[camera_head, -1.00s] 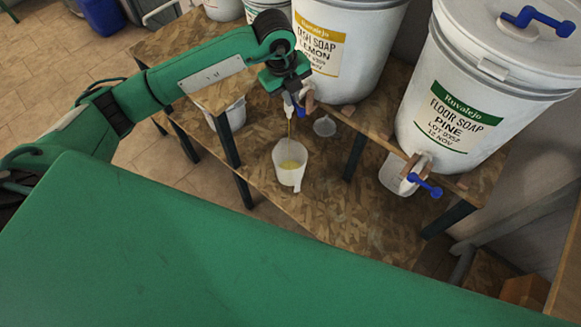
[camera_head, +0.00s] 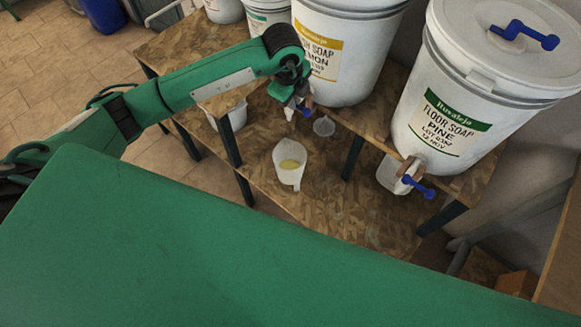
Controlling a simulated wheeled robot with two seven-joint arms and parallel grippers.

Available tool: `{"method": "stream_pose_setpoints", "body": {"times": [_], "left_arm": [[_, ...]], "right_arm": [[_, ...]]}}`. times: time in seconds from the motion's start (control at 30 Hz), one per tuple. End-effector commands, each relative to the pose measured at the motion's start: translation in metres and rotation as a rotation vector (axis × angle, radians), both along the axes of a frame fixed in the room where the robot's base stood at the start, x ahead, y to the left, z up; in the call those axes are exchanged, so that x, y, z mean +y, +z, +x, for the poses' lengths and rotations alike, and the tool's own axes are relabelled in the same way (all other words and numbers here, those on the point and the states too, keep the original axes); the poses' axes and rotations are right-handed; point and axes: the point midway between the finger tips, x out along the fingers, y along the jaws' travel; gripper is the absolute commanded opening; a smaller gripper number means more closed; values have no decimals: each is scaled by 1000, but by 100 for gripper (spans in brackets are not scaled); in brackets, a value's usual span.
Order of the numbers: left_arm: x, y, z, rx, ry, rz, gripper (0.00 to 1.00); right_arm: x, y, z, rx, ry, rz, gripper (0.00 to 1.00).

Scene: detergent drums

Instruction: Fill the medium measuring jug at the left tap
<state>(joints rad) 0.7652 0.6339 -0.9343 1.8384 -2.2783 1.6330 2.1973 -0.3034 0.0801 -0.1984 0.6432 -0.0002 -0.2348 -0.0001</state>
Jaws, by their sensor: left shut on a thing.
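No stream shows between tap and jug. My right gripper is out of view.
The pine floor soap drum (camera_head: 450,110) at right has a blue-handled tap (camera_head: 418,187) with a clear container (camera_head: 390,173) below. Another white vessel (camera_head: 236,116) is at left. The shelf front is clear.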

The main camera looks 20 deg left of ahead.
Motion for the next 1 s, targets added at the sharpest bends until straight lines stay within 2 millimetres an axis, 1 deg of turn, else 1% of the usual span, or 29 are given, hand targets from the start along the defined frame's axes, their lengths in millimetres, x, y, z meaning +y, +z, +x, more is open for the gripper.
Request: {"method": "stream_pose_setpoints", "body": {"times": [0.07,0.1,0.2,0.9,0.97,1.0], "left_arm": [[1,1,2,-4,5,1,0],[1,1,2,-4,5,1,19],[1,1,2,-3,3,0,36],[-2,0,4,0,0,0,36],[-2,0,4,0,0,0,46],[-2,0,4,0,0,0,54]], "right_arm": [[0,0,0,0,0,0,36],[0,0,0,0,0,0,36],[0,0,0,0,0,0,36],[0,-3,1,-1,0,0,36],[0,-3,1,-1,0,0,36],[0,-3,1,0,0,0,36]]}}
